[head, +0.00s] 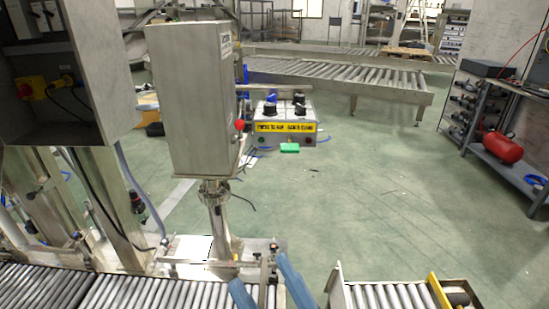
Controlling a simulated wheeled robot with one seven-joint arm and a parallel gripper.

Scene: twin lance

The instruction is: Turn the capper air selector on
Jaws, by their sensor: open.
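A small grey control box (284,113) shows in the middle of the head view, beyond the tall steel cabinet. A yellow label strip (285,127) with dark text too small to read runs across its front. A dark blue knob (270,108) is on its left and a black knob (298,108) on its right. I cannot tell which knob is the capper air selector, nor which way either is turned. My gripper is not in view.
The tall steel cabinet (187,100) with a red button (239,125) stands on a post left of the box. Roller conveyors (130,292) cross the bottom. Two blue bars (294,283) rise at the bottom edge. A shelf rack (520,180) is right; green floor between is open.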

